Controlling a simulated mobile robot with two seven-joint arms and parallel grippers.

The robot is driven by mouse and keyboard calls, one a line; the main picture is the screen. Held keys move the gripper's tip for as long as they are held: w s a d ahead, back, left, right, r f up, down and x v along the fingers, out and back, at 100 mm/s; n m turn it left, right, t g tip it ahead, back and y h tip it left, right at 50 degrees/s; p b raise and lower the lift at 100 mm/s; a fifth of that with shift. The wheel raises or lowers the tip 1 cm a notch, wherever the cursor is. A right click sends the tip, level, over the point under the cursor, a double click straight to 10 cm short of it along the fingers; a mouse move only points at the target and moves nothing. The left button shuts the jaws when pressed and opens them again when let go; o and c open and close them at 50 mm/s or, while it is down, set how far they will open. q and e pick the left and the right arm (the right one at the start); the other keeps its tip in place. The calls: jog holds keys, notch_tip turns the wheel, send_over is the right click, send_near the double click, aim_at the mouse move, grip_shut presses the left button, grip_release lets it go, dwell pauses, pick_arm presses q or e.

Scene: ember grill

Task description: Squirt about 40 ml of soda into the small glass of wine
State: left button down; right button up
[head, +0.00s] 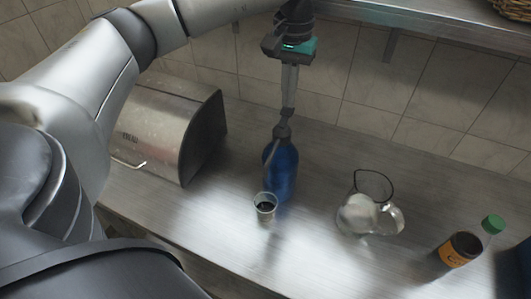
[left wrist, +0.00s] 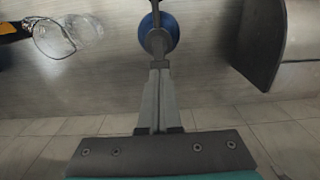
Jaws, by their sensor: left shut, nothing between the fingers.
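A blue soda siphon (head: 283,172) stands upright on the metal counter, its grey head on top and its spout on the left side. The small glass (head: 265,207) stands just in front of the siphon, below the spout, with dark wine in it. My left gripper (head: 288,112) points down with its fingers shut together, tips right above the siphon's head. In the left wrist view the shut fingers (left wrist: 158,68) end at the siphon's head, with the blue body (left wrist: 172,32) behind it. I cannot tell whether the tips touch it. The glass is not clear in that view. My right gripper is not in view.
A metal bread bin (head: 165,125) stands at the left. A shelf (head: 430,22) runs above along the tiled wall.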

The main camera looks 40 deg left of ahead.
pick_arm(q)
jog(key=shift+f, duration=0.15)
dwell(0.3)
jog(key=shift+f+b, duration=0.8)
jog(key=shift+f, duration=0.3)
dwell(0.8)
notch_tip(320, 180, up, 5)
jog(key=p, duration=0.4)
jog(key=shift+r, duration=0.15)
